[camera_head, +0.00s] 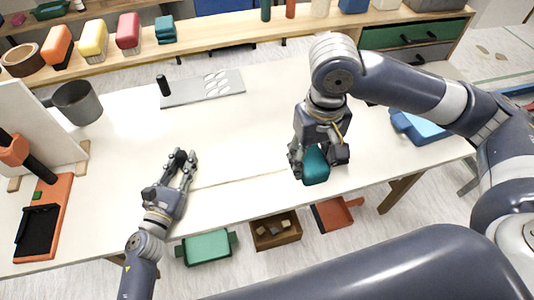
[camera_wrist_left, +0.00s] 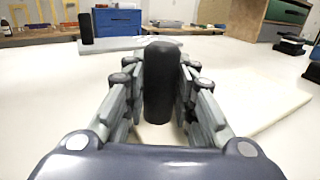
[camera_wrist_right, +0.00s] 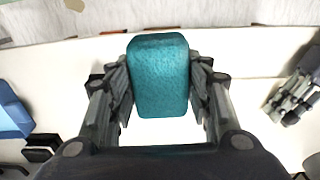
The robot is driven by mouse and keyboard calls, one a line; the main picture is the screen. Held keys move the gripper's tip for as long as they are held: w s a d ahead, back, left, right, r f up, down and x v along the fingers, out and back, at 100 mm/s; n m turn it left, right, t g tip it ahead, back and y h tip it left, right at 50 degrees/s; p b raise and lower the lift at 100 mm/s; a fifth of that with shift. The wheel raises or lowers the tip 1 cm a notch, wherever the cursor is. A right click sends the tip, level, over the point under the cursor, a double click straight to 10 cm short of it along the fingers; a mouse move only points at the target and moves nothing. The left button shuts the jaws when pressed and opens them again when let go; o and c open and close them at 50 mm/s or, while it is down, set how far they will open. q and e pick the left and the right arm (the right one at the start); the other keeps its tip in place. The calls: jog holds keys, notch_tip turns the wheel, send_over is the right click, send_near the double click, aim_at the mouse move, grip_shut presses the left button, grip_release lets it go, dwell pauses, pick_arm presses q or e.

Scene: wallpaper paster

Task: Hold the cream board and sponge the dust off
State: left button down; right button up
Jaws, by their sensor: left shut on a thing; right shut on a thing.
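The cream board (camera_head: 235,150) lies flat on the pale table, its long front edge showing as a thin line; its other edges blend into the tabletop. The edge also shows in the left wrist view (camera_wrist_left: 255,108). My left gripper (camera_head: 186,159) is shut on an upright black handle (camera_wrist_left: 161,85) at the board's left end. My right gripper (camera_head: 318,150) points down, shut on a teal sponge (camera_head: 315,168), near the board's front right. The sponge fills the right wrist view's middle (camera_wrist_right: 160,75). I cannot tell whether it touches the board. I cannot make out dust.
A grey plate (camera_head: 215,88) with a black knob lies at the back. A blue object (camera_head: 420,125) is at right. Below the front edge are a green bin (camera_head: 207,247) and a wooden box (camera_head: 276,230).

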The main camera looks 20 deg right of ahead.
pick_arm(q)
jog(key=shift+f, duration=0.2)
pick_arm(e)
jog(key=o, duration=0.3)
jog(key=c, duration=0.4)
jog(key=shift+c, duration=0.2)
pick_arm(q)
jog(key=shift+s, duration=0.1)
jog(key=shift+f, duration=0.1)
pick_arm(e)
jog(key=w+a+f, duration=0.4)
jog(key=w+a, duration=1.1)
jog(key=a, duration=0.1)
jog(key=shift+w+a, duration=0.15)
jog(key=shift+w, duration=0.25)
jog(key=shift+f, duration=3.3)
